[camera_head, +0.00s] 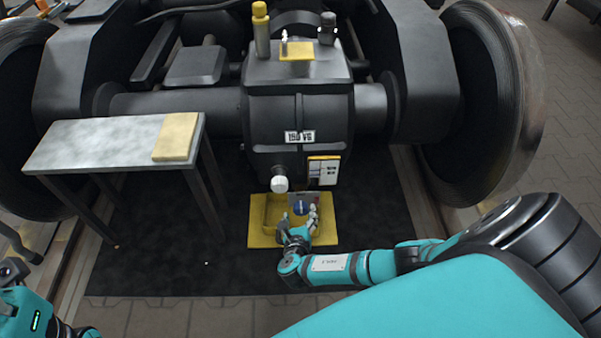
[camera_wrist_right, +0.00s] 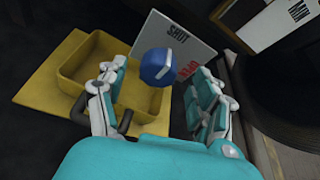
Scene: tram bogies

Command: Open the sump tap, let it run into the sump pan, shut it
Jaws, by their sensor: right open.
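The sump tap has a round blue knob (camera_wrist_right: 157,67) with a pale bar across its face. It also shows in the head view (camera_head: 303,208). A grey plate (camera_wrist_right: 197,52) behind it reads SHUT at the top, with red lettering lower down, partly covered. My right gripper (camera_wrist_right: 152,78) is open, its fingers on either side of the knob with visible gaps; contact cannot be made out. The yellow sump pan (camera_head: 268,214) is below, partly hidden by this gripper (camera_head: 298,216). My left arm shows at the lower left, but its gripper fingers do not.
The dark gearbox (camera_head: 298,112) stands above, with a white round fitting (camera_head: 279,184) and a label (camera_head: 323,171). A grey bench (camera_head: 90,143) with a yellow pad (camera_head: 176,137) is at left. Big wheels flank the bogie. The dark mat (camera_head: 190,262) in front is clear.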

